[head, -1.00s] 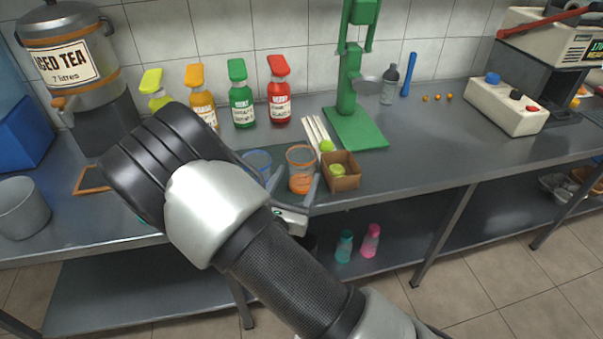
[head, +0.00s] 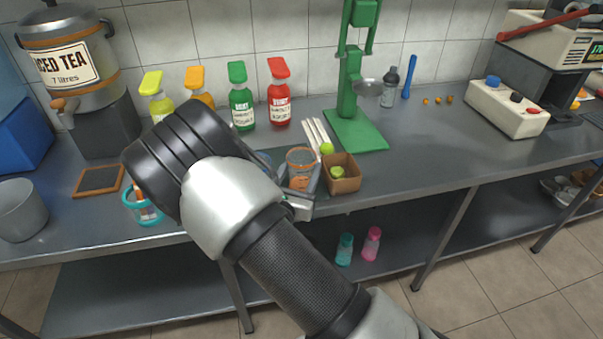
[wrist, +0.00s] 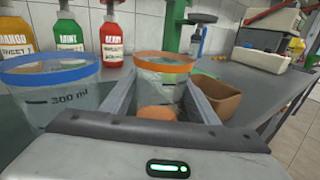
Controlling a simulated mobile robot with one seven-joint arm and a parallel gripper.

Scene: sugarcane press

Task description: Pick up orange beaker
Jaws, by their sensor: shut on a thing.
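The orange beaker (head: 301,161) is a clear cup with an orange rim, upright near the front of the steel counter, left of the cardboard box. My gripper (head: 302,182) is around it, a finger on either side. In the wrist view my gripper (wrist: 158,100) is shut on the orange beaker (wrist: 165,65), whose orange rim stands above the fingers. Something orange shows low in the beaker. I cannot tell whether its base touches the counter. A blue-rimmed beaker (wrist: 50,85) stands just left of the gripper; in the head view my arm mostly hides it.
A cardboard box (head: 343,184) with a green lime stands close on the right. Behind are a green press (head: 347,110) and several bottles, including a red one (head: 279,105). Counter right of the box is clear.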

